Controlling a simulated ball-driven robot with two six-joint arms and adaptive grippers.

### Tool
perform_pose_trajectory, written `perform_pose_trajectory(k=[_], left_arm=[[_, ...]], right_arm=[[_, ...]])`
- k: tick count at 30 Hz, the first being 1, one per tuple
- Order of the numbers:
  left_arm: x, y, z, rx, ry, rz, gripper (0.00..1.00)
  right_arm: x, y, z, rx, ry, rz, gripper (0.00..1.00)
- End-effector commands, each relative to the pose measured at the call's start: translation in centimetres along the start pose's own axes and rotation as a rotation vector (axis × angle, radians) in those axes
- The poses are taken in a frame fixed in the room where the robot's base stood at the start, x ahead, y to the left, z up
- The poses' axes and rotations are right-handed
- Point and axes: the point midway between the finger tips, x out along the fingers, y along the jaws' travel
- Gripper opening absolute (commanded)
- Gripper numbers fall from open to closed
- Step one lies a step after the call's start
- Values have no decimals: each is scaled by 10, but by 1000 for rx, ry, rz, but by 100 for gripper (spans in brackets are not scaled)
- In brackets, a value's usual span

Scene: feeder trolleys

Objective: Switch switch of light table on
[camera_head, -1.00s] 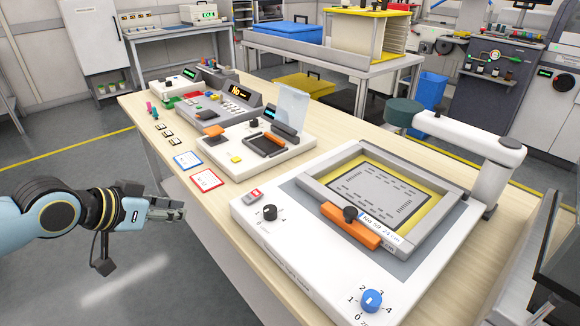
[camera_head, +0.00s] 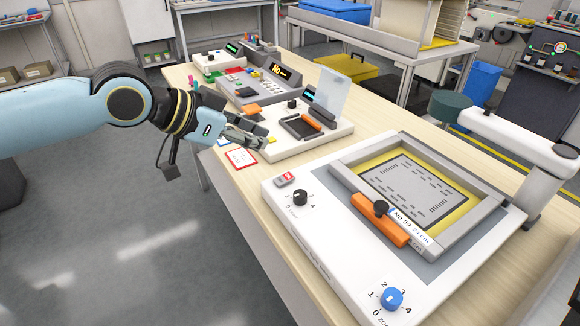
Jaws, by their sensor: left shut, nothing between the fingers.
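The light table (camera_head: 315,238) is a large white unit with a grey frame (camera_head: 345,182) around a yellow-edged patterned panel. A small red and grey switch (camera_head: 285,179) sits at its upper left corner; its on or off position is too small to tell. A black knob (camera_head: 300,197) is just below the switch, and a blue dial (camera_head: 391,298) is at the front. My left gripper (camera_head: 262,142) is shut and empty. In the picture it is above and left of the switch, apart from it, over the area by the neighbouring device. My right gripper is not in view.
A white device with an orange-handled tray (camera_head: 325,143) stands behind the light table. A red-edged card (camera_head: 241,158) lies beside it. The floor at left is clear.

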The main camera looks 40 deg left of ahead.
Motion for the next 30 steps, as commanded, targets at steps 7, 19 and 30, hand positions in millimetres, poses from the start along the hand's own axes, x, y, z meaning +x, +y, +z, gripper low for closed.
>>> perform_pose_trajectory(k=[7, 19, 30], left_arm=[[51, 1, 0, -10, 7, 3, 0], [105, 2, 23, -2, 0, 4, 0], [110, 2, 28, -1, 1, 3, 0]], right_arm=[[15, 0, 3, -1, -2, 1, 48], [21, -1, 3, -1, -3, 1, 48], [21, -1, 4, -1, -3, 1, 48]])
